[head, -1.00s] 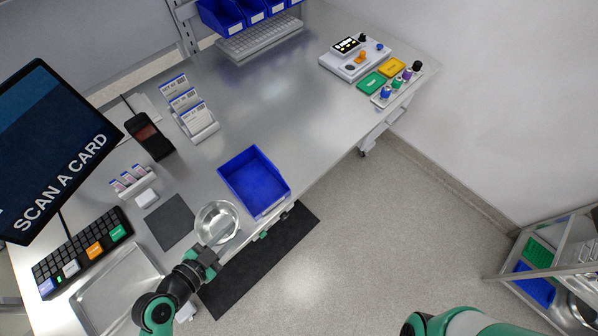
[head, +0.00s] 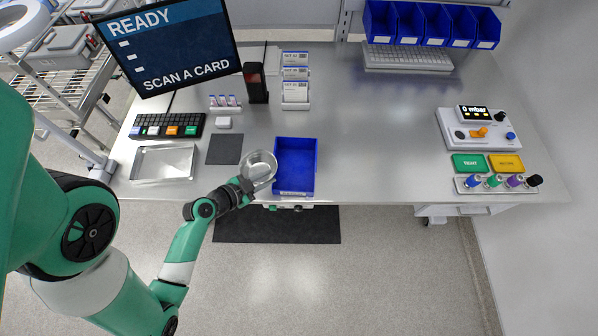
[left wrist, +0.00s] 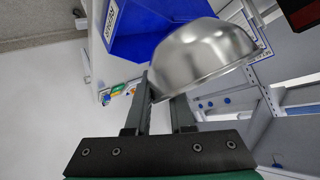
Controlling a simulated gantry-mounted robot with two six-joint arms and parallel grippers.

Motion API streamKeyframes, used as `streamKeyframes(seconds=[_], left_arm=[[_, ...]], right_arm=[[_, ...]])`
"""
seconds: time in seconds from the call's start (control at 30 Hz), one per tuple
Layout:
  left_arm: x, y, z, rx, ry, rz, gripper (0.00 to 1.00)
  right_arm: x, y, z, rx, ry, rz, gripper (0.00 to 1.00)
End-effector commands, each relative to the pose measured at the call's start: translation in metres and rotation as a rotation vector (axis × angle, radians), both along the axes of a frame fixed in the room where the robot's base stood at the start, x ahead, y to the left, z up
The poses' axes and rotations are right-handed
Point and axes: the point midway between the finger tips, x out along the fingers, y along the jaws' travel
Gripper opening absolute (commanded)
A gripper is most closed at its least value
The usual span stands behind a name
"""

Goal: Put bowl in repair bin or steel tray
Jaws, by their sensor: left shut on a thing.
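My left gripper (head: 247,186) is shut on a shiny steel bowl (head: 261,164), gripping it by its near side. The bowl is just left of the blue repair bin (head: 296,194); I cannot tell its exact height above the table. In the left wrist view the bowl (left wrist: 204,50) is beyond the fingers (left wrist: 165,100), overlapping the blue bin (left wrist: 133,35) behind it. The bin looks empty in the head view. The shallow steel tray (head: 163,178) lies at the table's left front and looks empty. My right gripper is not in view.
A dark square mat (head: 224,149) lies left of the bowl. A black keypad (head: 168,126), card reader (head: 256,84) and card holders (head: 295,94) stand behind. A control box (head: 478,132) is at the right. The table's middle right is clear.

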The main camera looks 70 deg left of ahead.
Motion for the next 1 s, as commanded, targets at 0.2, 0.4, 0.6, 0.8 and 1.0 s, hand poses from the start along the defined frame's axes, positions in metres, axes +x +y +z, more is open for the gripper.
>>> streamKeyframes(seconds=[0.2, 0.4, 0.6, 0.8, 1.0], left_arm=[[0.056, 0.012, -0.021, 0.006, -0.002, -0.013, 0.0], [0.091, 0.023, -0.054, 0.004, -0.003, -0.006, 0.0], [0.112, 0.029, -0.08, 0.004, -0.003, -0.006, 0.0], [0.119, 0.031, -0.085, 0.003, -0.003, -0.004, 0.0], [0.128, 0.033, -0.1, 0.004, -0.004, -0.005, 0.0]], right_arm=[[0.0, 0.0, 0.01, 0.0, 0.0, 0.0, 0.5], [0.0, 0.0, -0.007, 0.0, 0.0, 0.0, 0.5], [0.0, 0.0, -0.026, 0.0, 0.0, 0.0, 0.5], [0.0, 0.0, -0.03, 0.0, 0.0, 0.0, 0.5], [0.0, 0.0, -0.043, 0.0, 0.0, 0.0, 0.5]])
